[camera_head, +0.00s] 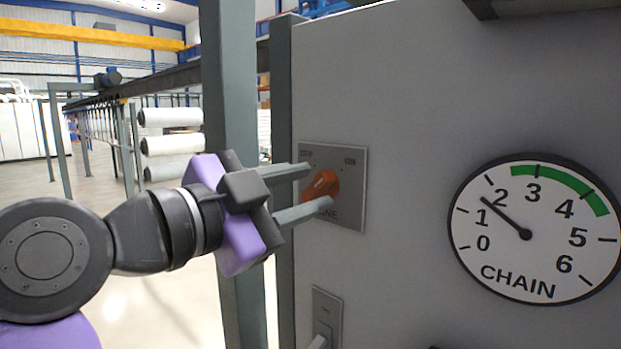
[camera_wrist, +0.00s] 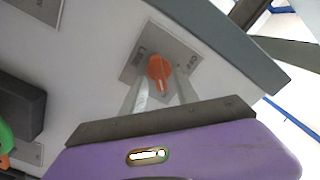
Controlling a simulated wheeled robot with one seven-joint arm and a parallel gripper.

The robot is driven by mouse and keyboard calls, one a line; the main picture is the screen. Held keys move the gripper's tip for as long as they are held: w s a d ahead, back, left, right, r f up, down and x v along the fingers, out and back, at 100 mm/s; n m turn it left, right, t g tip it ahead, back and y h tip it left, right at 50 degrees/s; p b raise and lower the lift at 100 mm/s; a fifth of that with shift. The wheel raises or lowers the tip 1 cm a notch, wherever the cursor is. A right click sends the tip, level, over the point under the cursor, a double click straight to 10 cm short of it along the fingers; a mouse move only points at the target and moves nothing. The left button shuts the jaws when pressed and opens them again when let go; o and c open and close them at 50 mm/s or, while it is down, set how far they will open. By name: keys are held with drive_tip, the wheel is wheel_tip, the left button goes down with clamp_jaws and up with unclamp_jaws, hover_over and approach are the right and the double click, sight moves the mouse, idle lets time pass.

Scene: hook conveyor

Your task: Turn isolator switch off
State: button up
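The isolator switch is an orange rotary knob (camera_head: 321,186) on a grey plate (camera_head: 348,212) fixed to the cabinet front. The plate has a label at upper left that seems to read OFF and ON at upper right. The knob's exact setting is hard to tell. My gripper (camera_head: 317,186) is open, one finger above and one below the knob, tips close to the plate. In the wrist view the knob (camera_wrist: 158,68) shows between and just beyond the two fingers (camera_wrist: 163,93). I cannot tell whether they touch it.
A round CHAIN gauge (camera_head: 527,234) is on the cabinet to the right, its needle between 1 and 2. A smaller switch plate (camera_head: 327,309) is below the isolator. A grey post (camera_head: 232,100) stands behind my gripper, left of the cabinet.

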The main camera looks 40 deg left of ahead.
drive_tip(key=shift+w, duration=0.75)
clamp_jaws()
